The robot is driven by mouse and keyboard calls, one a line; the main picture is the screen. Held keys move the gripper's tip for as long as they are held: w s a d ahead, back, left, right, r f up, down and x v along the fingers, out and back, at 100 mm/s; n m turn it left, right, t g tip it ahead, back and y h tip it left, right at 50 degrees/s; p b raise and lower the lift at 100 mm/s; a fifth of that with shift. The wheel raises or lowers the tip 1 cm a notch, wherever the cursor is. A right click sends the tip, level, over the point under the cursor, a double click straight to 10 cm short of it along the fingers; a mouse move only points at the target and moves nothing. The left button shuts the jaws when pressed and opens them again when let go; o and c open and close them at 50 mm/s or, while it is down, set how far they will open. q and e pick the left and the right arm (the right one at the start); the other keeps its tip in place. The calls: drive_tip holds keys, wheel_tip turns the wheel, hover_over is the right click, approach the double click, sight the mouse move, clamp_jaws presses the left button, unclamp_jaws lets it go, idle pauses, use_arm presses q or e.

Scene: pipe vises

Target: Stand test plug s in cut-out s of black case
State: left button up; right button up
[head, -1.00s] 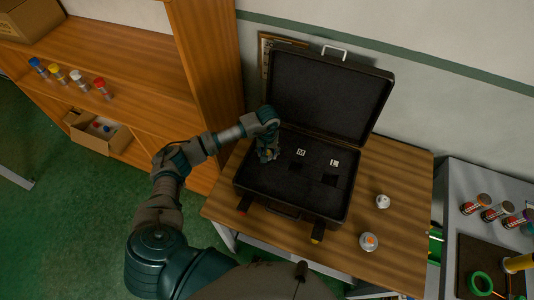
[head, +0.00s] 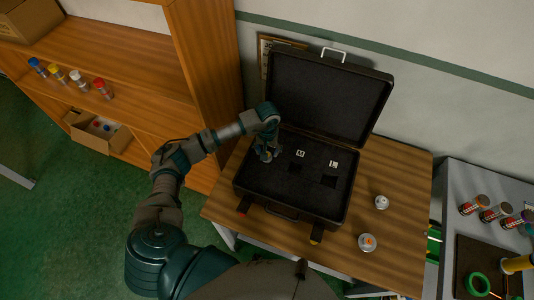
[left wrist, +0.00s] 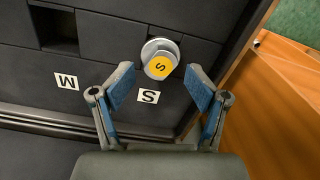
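Test plug s (left wrist: 160,62), a grey metal plug with a yellow top marked S, stands in the black case (head: 292,200) at the place of cut-out s, beside the S label (left wrist: 148,96). It looks upright, its base seated in the foam; how deep it sits I cannot tell. My left gripper (left wrist: 160,76) is open above the case, its blue-padded fingers apart on either side of the plug, not touching it. In the head view the left gripper (head: 266,152) hides the plug. My right gripper is not in view.
Cut-outs M (left wrist: 55,30) and L (head: 328,181) are empty. Two plugs, one white (head: 382,202) and one orange-topped (head: 368,243), stand on the wooden table (head: 395,175) right of the case. The open lid (head: 325,95) rises behind. A shelf (head: 120,70) stands left.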

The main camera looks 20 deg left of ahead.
use_arm(q)
wheel_tip(320, 180, up, 10)
drive_tip(key=b, duration=0.2)
idle(0.5)
